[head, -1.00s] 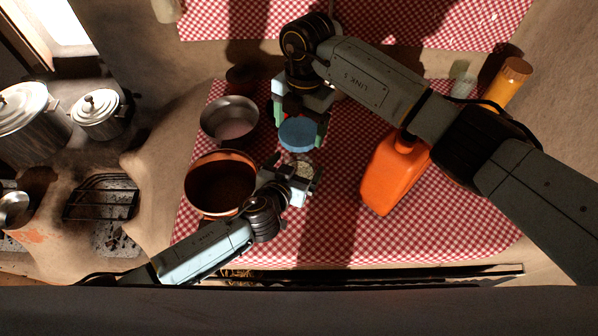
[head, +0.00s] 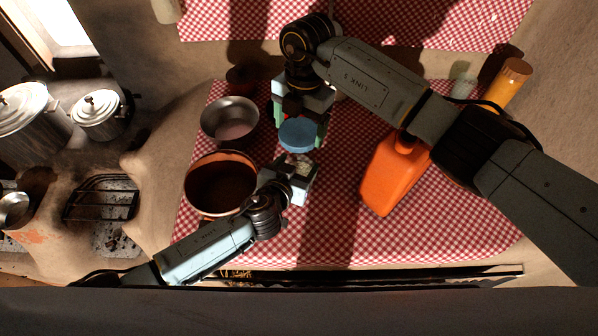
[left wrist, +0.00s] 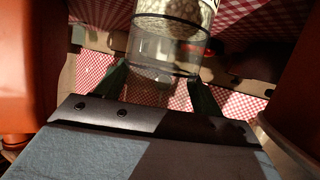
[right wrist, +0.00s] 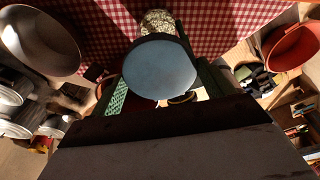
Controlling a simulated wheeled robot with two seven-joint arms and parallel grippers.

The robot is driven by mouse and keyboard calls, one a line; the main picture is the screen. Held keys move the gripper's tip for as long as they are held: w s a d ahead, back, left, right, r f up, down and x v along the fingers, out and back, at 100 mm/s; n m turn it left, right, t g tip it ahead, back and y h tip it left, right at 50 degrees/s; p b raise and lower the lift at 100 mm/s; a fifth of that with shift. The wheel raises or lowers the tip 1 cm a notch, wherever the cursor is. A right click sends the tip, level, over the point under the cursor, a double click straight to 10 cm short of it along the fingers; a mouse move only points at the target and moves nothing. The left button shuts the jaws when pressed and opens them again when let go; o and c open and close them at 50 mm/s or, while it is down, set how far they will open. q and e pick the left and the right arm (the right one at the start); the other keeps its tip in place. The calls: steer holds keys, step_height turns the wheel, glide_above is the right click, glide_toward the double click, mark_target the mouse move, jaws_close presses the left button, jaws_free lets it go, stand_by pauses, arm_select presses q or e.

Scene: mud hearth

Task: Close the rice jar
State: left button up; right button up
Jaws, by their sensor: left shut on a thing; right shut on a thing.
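The rice jar (head: 301,161) is a clear vessel with pale grains, standing open at the right of the brown pot. In the left wrist view the clear jar (left wrist: 160,52) sits between the green fingers of my left gripper (left wrist: 162,88), which is shut on it. My right gripper (head: 298,122) is shut on a round blue lid (head: 297,136), held apart from the jar, behind its mouth in the head view. In the right wrist view the lid (right wrist: 160,68) is between the fingers, and the jar's grains (right wrist: 157,20) show beyond it.
A brown pot (head: 190,190) and a metal bowl (head: 204,124) stand left of the grippers. An orange jerrycan (head: 392,175) stands to the right under my right arm. Checked cloth (head: 335,215) is clear in front and between.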

steer(key=shift+f, duration=2.5)
steer(key=shift+f, duration=0.1)
steer(key=shift+f, duration=0.8)
steer(key=shift+f, duration=0.55)
steer(key=shift+c, duration=0.2)
arm_select(q)
steer(key=c, duration=0.5)
arm_select(e)
steer(key=shift+m, duration=1.6)
